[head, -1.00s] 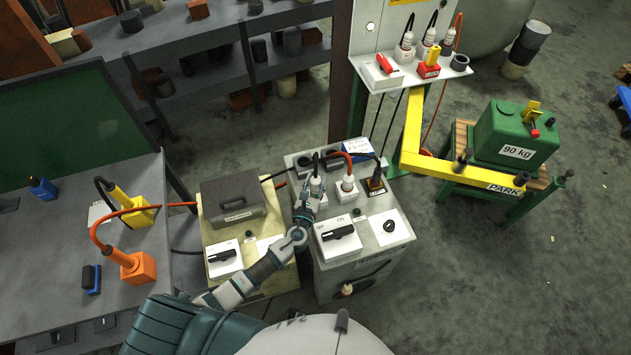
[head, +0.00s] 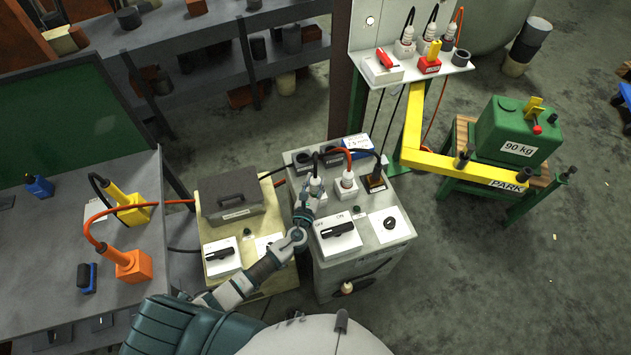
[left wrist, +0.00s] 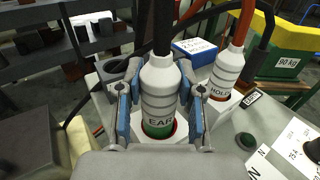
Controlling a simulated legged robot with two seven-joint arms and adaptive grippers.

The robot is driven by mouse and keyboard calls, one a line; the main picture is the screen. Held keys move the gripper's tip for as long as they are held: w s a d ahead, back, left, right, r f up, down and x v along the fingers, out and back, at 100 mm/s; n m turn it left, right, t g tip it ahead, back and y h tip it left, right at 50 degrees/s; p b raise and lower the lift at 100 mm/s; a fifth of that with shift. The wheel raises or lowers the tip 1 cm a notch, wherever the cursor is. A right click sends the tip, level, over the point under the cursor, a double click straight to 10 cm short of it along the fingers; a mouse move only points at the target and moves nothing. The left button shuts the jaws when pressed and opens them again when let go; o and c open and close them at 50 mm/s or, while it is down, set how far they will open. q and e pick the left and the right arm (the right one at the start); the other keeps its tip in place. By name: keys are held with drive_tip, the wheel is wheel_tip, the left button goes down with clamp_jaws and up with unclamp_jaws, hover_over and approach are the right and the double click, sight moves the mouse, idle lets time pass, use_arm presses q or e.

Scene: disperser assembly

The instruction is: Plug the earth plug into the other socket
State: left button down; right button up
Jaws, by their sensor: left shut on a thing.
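The earth plug (left wrist: 160,90) is a white ringed plug with a black cable. My right gripper is not in view.
A second white plug (head: 347,180) with a red cable stands close right of the earth plug. A black plug (head: 376,182) is beyond it. Switch boxes (head: 337,233) sit in front. A shelf (head: 455,72) at the back holds more plugs and a dark round socket (head: 461,58).

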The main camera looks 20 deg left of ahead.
use_arm(q)
drive_tip(key=shift+f+b, duration=0.65)
drive_tip(key=shift+f, duration=0.15)
drive_tip(key=c, duration=0.7)
unclamp_jaws()
drive_tip(key=shift+o, duration=0.2)
drive_tip(key=shift+s, duration=0.1)
drive_tip(key=s, duration=1.1)
drive_tip(key=shift+s, duration=0.4)
